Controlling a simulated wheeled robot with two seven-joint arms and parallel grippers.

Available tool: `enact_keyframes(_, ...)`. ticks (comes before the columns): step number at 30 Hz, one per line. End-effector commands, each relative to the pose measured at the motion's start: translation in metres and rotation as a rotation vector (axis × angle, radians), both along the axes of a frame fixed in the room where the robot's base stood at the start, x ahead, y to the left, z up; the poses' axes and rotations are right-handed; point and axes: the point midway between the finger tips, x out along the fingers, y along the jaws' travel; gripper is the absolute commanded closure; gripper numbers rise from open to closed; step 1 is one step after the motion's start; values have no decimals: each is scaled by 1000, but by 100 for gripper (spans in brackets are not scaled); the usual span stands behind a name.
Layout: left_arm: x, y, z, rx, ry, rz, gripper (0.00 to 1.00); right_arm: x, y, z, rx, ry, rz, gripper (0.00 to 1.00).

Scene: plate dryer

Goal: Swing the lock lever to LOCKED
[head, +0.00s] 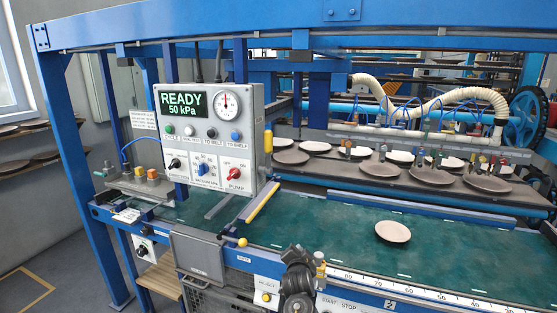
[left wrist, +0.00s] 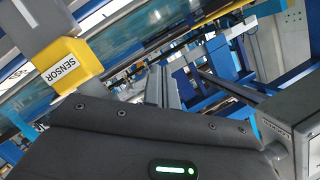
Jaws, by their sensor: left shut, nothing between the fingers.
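A short dark lever with a yellow knob (head: 242,242) sticks out at the front edge of the machine, above a grey box (head: 198,256). My left gripper (head: 297,283) is dark and sits low in the head view, in front of the machine's front rail, to the right of and below the yellow knob. It is shut and empty, apart from the lever. In the left wrist view its dark body fills the bottom, and no lever can be made out. My right gripper is not in view.
A control panel (head: 211,133) reading READY 50 kPa hangs above the front edge. A plate (head: 393,231) lies on the green belt (head: 330,223); more plates lie on the shelf behind. A yellow block marked SENSOR (left wrist: 66,66) is close in the left wrist view.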

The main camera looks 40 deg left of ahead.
Motion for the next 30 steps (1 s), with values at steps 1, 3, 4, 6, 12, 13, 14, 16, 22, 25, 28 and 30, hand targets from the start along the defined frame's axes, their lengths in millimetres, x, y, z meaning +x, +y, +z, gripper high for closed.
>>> enact_keyframes(1, 10, 5, 15, 27, -15, 26, 100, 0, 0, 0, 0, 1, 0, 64)
enact_keyframes(3, 20, 14, 35, 77, -26, 69, 100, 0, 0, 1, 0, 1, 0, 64)
enact_keyframes(4, 25, 18, 45, 98, -29, 89, 100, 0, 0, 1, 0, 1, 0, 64)
enact_keyframes(6, 35, 26, 69, 153, -31, 141, 100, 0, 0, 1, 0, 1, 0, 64)
enact_keyframes(12, 59, 44, 168, 348, 45, 361, 100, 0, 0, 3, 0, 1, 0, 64)
enact_keyframes(13, 61, 45, 186, 380, 74, 400, 100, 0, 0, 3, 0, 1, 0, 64)
enact_keyframes(14, 61, 44, 204, 411, 109, 436, 100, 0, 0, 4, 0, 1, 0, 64)
enact_keyframes(16, 61, 40, 244, 476, 197, 510, 100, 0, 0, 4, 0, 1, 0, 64)
enact_keyframes(22, 48, 20, 327, 600, 425, 628, 100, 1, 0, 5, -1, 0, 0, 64)
enact_keyframes(25, 42, 13, 349, 632, 494, 652, 100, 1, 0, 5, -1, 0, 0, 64)
enact_keyframes(28, 40, 9, 359, 649, 527, 662, 100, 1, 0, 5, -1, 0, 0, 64)
enact_keyframes(30, 39, 8, 361, 653, 535, 665, 100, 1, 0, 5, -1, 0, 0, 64)
